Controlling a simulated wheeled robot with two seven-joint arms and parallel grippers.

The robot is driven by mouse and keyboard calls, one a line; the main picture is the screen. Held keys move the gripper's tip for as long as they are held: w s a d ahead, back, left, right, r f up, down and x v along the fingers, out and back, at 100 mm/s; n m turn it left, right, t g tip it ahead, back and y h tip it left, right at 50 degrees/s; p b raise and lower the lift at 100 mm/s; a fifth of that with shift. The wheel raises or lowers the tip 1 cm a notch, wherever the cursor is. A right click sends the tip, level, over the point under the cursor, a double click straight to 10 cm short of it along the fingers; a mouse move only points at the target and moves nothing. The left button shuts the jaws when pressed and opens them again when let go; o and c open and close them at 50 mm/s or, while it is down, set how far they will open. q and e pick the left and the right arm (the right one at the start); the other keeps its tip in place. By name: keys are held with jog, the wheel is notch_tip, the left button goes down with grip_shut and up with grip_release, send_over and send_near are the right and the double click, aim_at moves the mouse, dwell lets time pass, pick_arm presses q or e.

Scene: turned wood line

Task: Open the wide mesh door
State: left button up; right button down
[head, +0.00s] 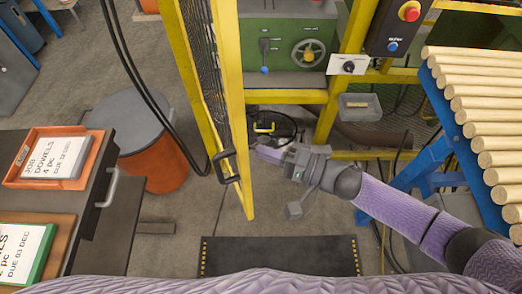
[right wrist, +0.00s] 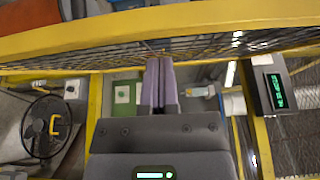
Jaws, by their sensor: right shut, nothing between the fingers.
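The wide mesh door (head: 233,95) has a yellow frame with dark mesh. In the head view it stands swung out toward me, seen nearly edge-on, with the opening to its right uncovered. Its black handle (head: 225,167) is on the left face near the lower end. My right gripper (head: 262,152) is shut and empty, right of the door on its inner side, fingers pointing left at it. In the right wrist view the closed purple fingers (right wrist: 158,82) reach close to the mesh below the yellow door frame (right wrist: 200,24); contact cannot be told. My left gripper is not in view.
A green machine with a handwheel (head: 308,53) stands behind the opening. A control box (head: 398,25) and a blue rack of dowels (head: 480,110) are at the right. A drawer bench with trays (head: 55,160) and an orange drum (head: 165,165) are left. A black mat (head: 280,256) lies in front.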

aim_at(221, 169)
jog(key=shift+s+a, duration=0.3)
jog(key=shift+a, duration=0.3)
jog(key=s+a, duration=0.1)
jog(key=a, duration=0.1)
jog(key=s+a+m+t+p, duration=0.1)
jog(key=a, duration=0.2)
jog(key=s+a+t+h+p, duration=0.1)
jog(key=a, duration=0.1)
jog(key=shift+a, duration=0.15)
jog(key=s+a, duration=0.2)
jog(key=a, duration=0.4)
jog(key=shift+a+b, duration=0.2)
jog(key=shift+b, duration=0.2)
jog(key=shift+d, duration=0.1)
